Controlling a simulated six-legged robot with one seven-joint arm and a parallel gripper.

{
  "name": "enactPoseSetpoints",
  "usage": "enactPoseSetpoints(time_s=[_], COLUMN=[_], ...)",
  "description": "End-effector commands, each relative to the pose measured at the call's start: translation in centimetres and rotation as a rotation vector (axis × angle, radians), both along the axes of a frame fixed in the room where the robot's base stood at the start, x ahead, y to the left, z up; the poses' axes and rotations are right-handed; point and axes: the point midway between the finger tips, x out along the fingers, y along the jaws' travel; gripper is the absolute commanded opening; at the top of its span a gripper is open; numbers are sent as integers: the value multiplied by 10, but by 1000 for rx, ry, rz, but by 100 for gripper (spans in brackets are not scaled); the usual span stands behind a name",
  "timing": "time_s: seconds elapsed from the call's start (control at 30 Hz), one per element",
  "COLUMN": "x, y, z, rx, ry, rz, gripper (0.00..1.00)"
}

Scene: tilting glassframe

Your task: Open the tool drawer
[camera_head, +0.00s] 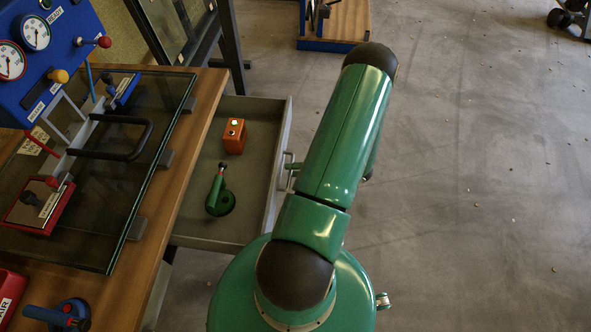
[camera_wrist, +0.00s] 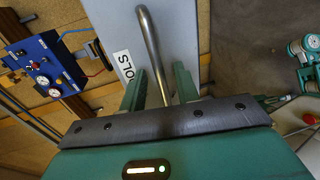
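The tool drawer (camera_head: 235,236) is a grey box drawn out from under the wooden bench in the head view. An orange block (camera_head: 233,136) and a green tool with a round end (camera_head: 219,192) lie in it. Its metal handle (camera_head: 290,170) is on the front, partly hidden by my green arm. In the wrist view the drawer front (camera_wrist: 183,35) bears a label ending in "OLS". The handle bar (camera_wrist: 152,45) runs between the two green fingers of my gripper (camera_wrist: 158,88). The fingers stand apart, with gaps visible beside the bar. My arm hides the gripper in the head view.
The wooden bench (camera_head: 200,105) carries a glass panel (camera_head: 95,245) with a black handle and a blue gauge box (camera_head: 45,50). A blue-and-wood stand (camera_head: 335,25) is at the back. The concrete floor on the right is mostly clear.

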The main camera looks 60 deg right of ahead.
Motion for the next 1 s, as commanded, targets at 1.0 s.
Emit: enactPoseSetpoints(time_s=[1.0], x=[-128], y=[-45], z=[28], rx=[0], ry=[0], rz=[0], gripper=[31])
